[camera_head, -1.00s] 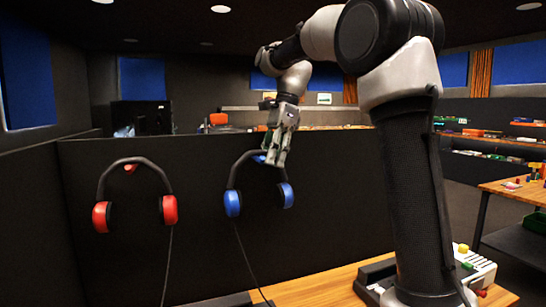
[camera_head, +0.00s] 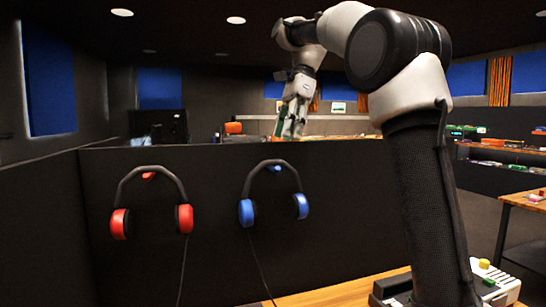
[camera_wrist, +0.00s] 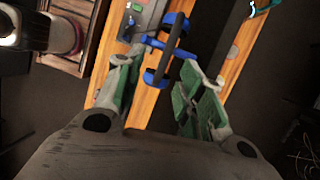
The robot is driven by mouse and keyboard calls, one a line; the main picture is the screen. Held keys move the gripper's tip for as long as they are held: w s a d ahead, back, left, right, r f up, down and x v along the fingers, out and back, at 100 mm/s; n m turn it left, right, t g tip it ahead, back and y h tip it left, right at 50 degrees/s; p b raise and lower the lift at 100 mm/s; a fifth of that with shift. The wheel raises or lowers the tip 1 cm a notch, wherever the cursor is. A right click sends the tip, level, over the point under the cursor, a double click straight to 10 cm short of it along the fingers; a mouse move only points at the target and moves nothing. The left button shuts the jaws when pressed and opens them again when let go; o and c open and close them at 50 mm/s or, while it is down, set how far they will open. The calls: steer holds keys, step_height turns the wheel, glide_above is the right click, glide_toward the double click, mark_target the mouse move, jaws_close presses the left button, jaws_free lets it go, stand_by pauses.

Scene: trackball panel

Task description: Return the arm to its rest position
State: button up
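My gripper (camera_head: 291,133) hangs at the end of my raised arm, above the blue headphones (camera_head: 247,212) and near the top edge of the dark partition. In the wrist view my gripper (camera_wrist: 156,85) has its two green-padded fingers spread apart, with nothing held between them. The blue headphones also show in the wrist view (camera_wrist: 158,77), beyond the fingertips and apart from them. In the head view they hang on a blue peg on the partition, their cable hanging down.
Red headphones (camera_head: 120,224) hang on the partition (camera_head: 330,210) to the left. A wooden desk (camera_head: 345,294) lies below, with a white panel with a yellow button (camera_head: 484,264) at right. A wooden table (camera_head: 520,199) with small items stands further right. The space above the partition is open.

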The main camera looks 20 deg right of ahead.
steer(key=shift+s+d+r, duration=0.1)
steer(key=shift+s, duration=0.2)
steer(key=s+d+f+n+t+h, duration=0.1)
steer(key=s+d+f+n+t, duration=0.2)
steer(key=s+d+f+n, duration=0.2)
steer(key=s+d+f+n+t+h, duration=0.2)
steer(key=s+d+f+n, duration=0.3)
steer(key=s+f+n, duration=0.7)
steer(key=s+f, duration=0.5)
steer(key=s, duration=0.3)
steer(key=shift+s+d+t+h, duration=0.2)
steer(key=shift+s+t+h, duration=0.1)
steer(key=shift+s+t, duration=0.1)
